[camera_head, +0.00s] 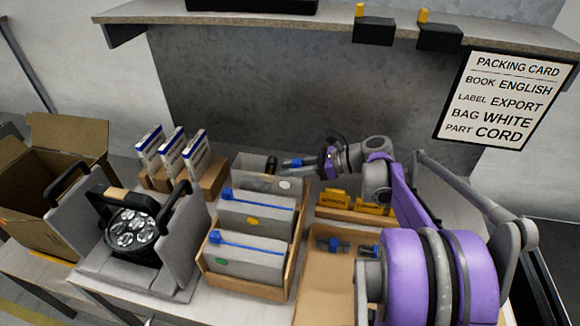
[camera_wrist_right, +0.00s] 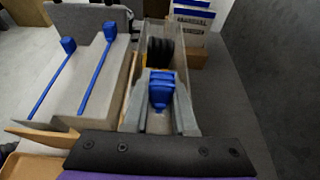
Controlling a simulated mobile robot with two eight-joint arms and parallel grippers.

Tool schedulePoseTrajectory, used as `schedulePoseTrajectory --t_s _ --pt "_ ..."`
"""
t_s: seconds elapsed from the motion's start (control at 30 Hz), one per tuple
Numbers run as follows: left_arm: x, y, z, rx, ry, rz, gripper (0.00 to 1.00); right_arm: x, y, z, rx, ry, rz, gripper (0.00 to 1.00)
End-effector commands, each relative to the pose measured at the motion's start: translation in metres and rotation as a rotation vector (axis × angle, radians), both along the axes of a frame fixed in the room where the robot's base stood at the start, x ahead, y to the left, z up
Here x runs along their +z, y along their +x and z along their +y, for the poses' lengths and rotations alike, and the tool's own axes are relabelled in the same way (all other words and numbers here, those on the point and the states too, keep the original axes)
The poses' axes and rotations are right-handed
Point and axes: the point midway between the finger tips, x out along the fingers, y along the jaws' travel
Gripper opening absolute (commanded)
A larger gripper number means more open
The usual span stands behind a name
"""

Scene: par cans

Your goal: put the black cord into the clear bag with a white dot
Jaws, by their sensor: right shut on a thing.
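The clear bag with a white dot (camera_head: 284,184) stands rearmost in the wooden rack, its mouth open. In the right wrist view the cord (camera_wrist_right: 160,54) sits between the bag's walls. My right gripper (camera_head: 290,163) is above the right part of the bag, shut on a blue slider (camera_wrist_right: 160,90), which looks like the bag's zip slider. The fingers cover part of the bag. My left gripper is not in view.
Bags with an orange dot (camera_head: 256,216) and a green dot (camera_head: 245,264) stand in front, blue strips along their tops. White-and-blue boxes (camera_head: 172,150) stand behind left. A lamp (camera_head: 131,232) sits in a grey stand. A tan tray (camera_head: 320,285) holds small blue-and-black parts. A shelf (camera_head: 290,30) overhangs.

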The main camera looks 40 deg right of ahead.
Motion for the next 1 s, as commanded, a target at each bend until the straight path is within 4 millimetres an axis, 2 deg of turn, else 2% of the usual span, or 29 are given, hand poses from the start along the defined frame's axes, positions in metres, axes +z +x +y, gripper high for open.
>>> schedulePoseTrajectory --t_s 0.03,0.33,0.37,0.53,0.67,0.7,1.0 --pt "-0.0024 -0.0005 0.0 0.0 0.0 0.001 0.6 -0.0063 -0.0016 -0.0003 0.001 -0.007 0.008 0.0" --pt "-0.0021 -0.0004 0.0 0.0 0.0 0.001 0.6 -0.0063 -0.0015 0.0002 0.002 -0.006 0.008 0.0" --pt "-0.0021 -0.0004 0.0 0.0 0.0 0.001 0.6 -0.0062 -0.0015 0.0002 0.002 -0.006 0.007 0.28" --pt "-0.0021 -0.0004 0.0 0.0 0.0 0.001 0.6 -0.0057 -0.0013 0.0002 0.002 -0.006 0.007 0.58" --pt "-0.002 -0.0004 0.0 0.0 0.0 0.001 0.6 -0.0052 -0.0012 0.0 0.001 -0.006 0.007 0.58" --pt "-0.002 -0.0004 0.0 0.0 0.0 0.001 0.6 -0.0053 -0.0013 0.0 0.001 -0.006 0.007 0.36" --pt "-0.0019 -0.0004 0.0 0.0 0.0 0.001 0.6 -0.0045 -0.0009 -0.0004 0.0 -0.005 0.005 0.36"
